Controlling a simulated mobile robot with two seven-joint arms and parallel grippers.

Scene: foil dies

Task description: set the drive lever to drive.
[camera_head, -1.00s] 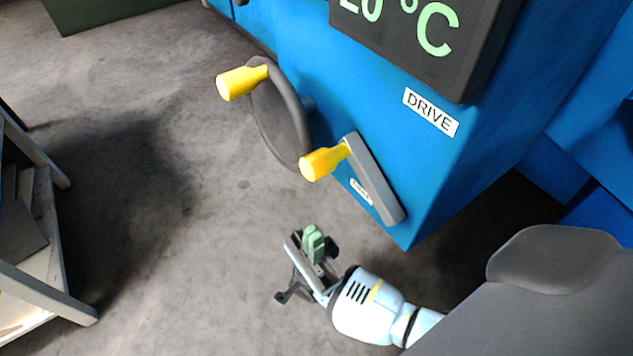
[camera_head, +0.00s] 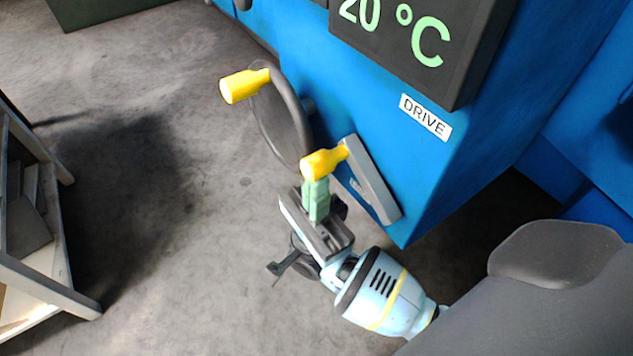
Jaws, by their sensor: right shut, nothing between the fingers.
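The drive lever is a grey bar (camera_head: 372,178) on the blue machine's side, with a yellow handle (camera_head: 325,163) sticking out at its upper end. A white DRIVE label (camera_head: 426,117) is above and to the right of the lever. My right gripper (camera_head: 318,184) is shut and empty, its green fingers pointing up just below the yellow handle. The fingertips meet the handle's lower edge in the picture; I cannot tell whether they touch it. The fingers and handle hide part of the lever's small label. My left gripper is not in view.
A dark handwheel (camera_head: 283,125) with its own yellow handle (camera_head: 244,85) is left of the lever. A dark display (camera_head: 425,45) reading 20 °C juts out above. A grey-framed rack (camera_head: 50,290) stands at the far left. The floor between is clear.

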